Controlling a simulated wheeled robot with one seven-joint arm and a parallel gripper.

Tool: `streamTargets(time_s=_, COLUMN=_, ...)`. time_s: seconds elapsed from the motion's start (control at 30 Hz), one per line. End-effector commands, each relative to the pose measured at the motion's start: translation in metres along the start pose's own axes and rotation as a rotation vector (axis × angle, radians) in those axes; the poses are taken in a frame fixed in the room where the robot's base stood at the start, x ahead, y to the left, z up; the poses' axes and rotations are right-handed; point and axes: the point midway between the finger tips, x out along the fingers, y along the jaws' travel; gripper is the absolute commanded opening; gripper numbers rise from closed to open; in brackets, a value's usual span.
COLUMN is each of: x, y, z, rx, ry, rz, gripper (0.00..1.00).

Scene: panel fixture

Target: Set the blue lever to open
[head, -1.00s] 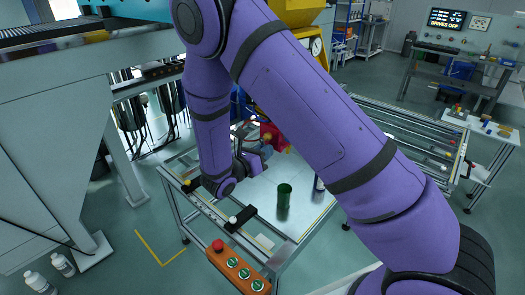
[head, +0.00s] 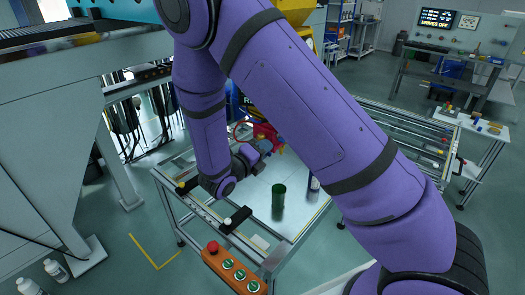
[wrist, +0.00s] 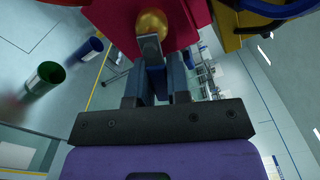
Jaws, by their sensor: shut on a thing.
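The blue lever (wrist: 155,84) shows in the wrist view as a blue handle on a grey metal stem. The stem runs to a round gold part in front of a red block (wrist: 105,14). My gripper (wrist: 156,78) is shut on the blue handle, with one dark finger on each side. The fingers hide part of the handle. In the head view my gripper (head: 256,156) is at the red fixture above the table, small and partly blocked by my own arm. The lever cannot be made out there.
A green cylinder (head: 278,198) and a blue and white container (head: 314,187) stand on the table. An orange button box (head: 233,271) with a red button is at its front edge. A yellow part (wrist: 226,38) and a blue hose (wrist: 272,8) lie close to the gripper.

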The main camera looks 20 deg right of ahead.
Motion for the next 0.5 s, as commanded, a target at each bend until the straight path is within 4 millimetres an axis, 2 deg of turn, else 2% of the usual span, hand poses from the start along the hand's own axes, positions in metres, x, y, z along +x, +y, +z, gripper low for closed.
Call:
streamTargets(time_s=0.2, x=0.000, y=-0.006, z=0.000, rx=-0.172, ry=0.000, rz=0.001, gripper=0.00)
streamTargets(time_s=0.5, x=0.000, y=-0.011, z=0.002, rx=-0.328, ry=0.000, rz=0.001, gripper=0.00)
